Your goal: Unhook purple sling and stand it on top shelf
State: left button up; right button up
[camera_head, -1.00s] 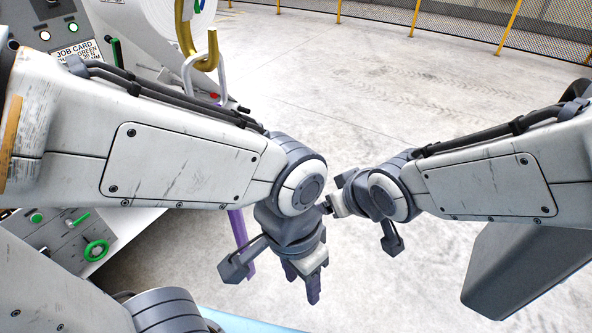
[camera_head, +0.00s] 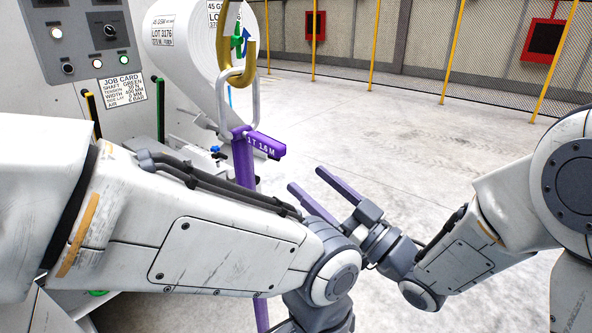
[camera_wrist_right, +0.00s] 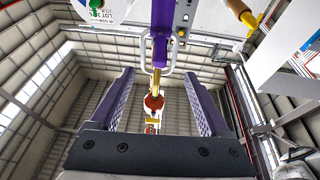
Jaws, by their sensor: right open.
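The purple sling (camera_head: 243,160) hangs down by its pale metal link (camera_head: 251,96), which loops through the yellow hook (camera_head: 222,45). A purple tag marked "1 T 1.6 M" sticks out to the right. My left forearm hides the middle of the strap; a lower piece shows below it. My right gripper (camera_head: 305,177) is open and empty, its purple fingers pointing toward the sling from the right, apart from it. In the right wrist view the sling (camera_wrist_right: 160,40) and hook (camera_wrist_right: 156,82) appear between the open fingers (camera_wrist_right: 157,75). My left gripper's fingers are out of frame. I cannot make out the top shelf.
A machine panel with a job card (camera_head: 123,92) stands at the left, and a large white roll (camera_head: 185,50) is behind the hook. The concrete floor (camera_head: 400,130) is open to a mesh fence with yellow posts (camera_head: 375,45).

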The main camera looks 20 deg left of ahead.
aim_at(283, 156)
jog(key=p+x, duration=0.2)
jog(key=x, duration=0.1)
jog(key=p+x, duration=0.2)
jog(key=x, duration=0.2)
jog(key=shift+a+r, duration=0.15)
jog(key=shift+r, duration=0.15)
jog(key=x, duration=0.4)
jog(key=shift+w+a+f, duration=0.1)
jog(key=shift+f, duration=0.05)
jog(key=shift+w+a+r, duration=0.2)
jog(key=shift+w+a, duration=0.05)
jog(key=shift+a, duration=0.25)
